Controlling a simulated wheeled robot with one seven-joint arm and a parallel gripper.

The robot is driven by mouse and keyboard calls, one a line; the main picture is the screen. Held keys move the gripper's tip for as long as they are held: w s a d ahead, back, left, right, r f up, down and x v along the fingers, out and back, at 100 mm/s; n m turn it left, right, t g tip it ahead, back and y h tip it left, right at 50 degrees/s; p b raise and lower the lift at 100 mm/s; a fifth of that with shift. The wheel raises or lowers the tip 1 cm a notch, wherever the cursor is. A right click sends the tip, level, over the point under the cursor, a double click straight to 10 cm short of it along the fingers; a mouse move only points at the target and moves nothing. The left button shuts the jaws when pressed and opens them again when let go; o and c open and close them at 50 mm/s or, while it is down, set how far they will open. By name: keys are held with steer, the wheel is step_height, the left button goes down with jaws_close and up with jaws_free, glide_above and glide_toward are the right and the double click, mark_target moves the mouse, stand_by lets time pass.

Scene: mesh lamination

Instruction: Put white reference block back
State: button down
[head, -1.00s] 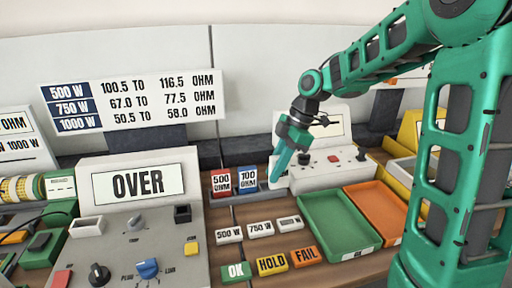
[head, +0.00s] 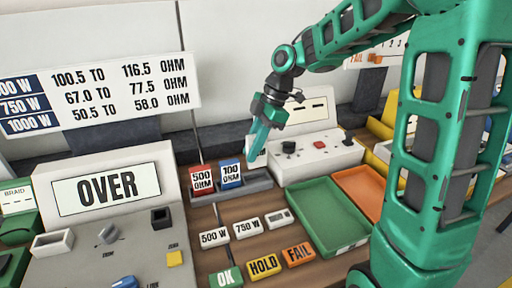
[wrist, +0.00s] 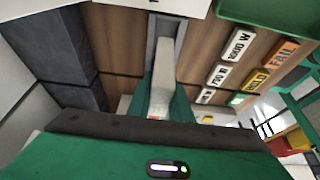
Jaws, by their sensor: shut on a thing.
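The white reference block (wrist: 162,85) is held between the green fingers of my gripper (wrist: 158,108), in the wrist view. In the head view my gripper (head: 257,140) points down behind the grey rack, and a small part of the white block (head: 254,159) shows at its tips. The grey rack (head: 259,184) holds a red 500 ohm block (head: 202,181) and a blue 100 ohm block (head: 231,174) and has a bare part on its right. In the wrist view the block overlaps the grey rack (wrist: 152,40); I cannot tell whether they touch.
A white control box (head: 318,155) stands right of the gripper. Green (head: 327,218) and orange (head: 362,190) trays lie in front of it. Wattage labels (head: 247,228) and OK, HOLD and FAIL tags (head: 264,265) lie nearer. A tester reading OVER (head: 107,189) stands at left.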

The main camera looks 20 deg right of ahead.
mark_target(252, 166)
steer(key=shift+f, duration=3.1)
steer(key=c, duration=1.5)
jaws_free()
steer(key=shift+c, duration=0.2)
steer(key=v, duration=1)
steer(key=shift+d+r, duration=0.1)
steer(key=shift+r, duration=0.25)
